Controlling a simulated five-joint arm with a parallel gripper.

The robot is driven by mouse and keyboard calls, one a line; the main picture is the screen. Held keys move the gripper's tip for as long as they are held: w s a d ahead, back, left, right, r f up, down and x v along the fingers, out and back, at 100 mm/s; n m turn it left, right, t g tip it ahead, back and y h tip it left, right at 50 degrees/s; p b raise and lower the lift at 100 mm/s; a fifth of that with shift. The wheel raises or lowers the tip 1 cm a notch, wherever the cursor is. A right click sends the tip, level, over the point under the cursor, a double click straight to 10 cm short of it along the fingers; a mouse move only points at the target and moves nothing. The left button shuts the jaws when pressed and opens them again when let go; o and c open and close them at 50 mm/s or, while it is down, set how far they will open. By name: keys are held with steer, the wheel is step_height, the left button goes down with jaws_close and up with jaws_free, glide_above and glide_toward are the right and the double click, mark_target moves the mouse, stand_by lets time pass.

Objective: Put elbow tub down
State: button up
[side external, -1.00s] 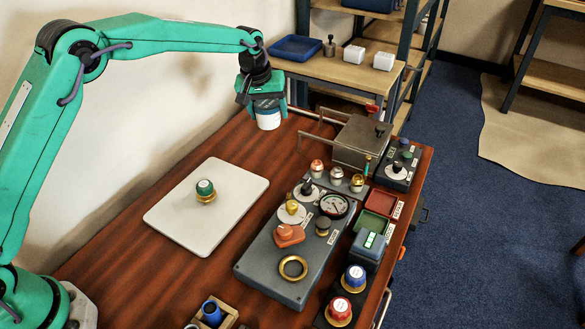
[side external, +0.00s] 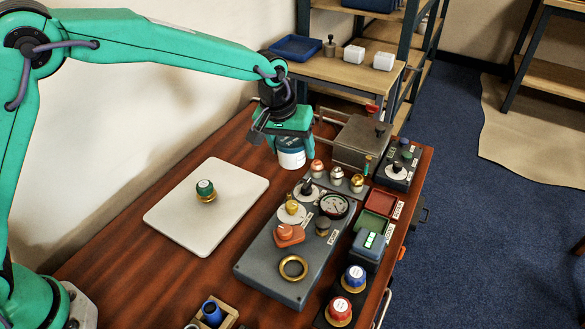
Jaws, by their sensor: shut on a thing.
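The elbow tub (side external: 291,158) is a small white tub with a dark blue-green upper part. My gripper (side external: 287,141) is shut on it from above, and the fingers hide part of its upper side. The tub is upright over the wooden table's far left part, just left of the small knobs at the back of the grey panel. I cannot tell whether its bottom touches the table.
A grey metal box (side external: 362,142) with a rail stands right of the tub. The grey gauge panel (side external: 262,262) lies in front, with small knobs (side external: 317,168) close by. A white board (side external: 170,215) carries a green-capped part (side external: 205,190). Bare wood (side external: 235,150) lies left of the tub.

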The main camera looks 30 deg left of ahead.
steer(key=shift+y, duration=0.3)
steer(key=w+a+f, duration=0.2)
steer(key=a, duration=0.1)
steer(key=w+a+f, duration=0.2)
steer(key=w, duration=0.1)
steer(key=w+a+f, duration=0.2)
steer(key=w+a, duration=0.1)
steer(key=shift+a+f, duration=0.3)
steer(key=shift+f, duration=0.1)
steer(key=shift+f, duration=0.1)
steer(key=shift+f, duration=1.9)
steer(key=shift+f, duration=0.1)
steer(key=o, duration=1.3)
steer(key=shift+f, duration=0.1)
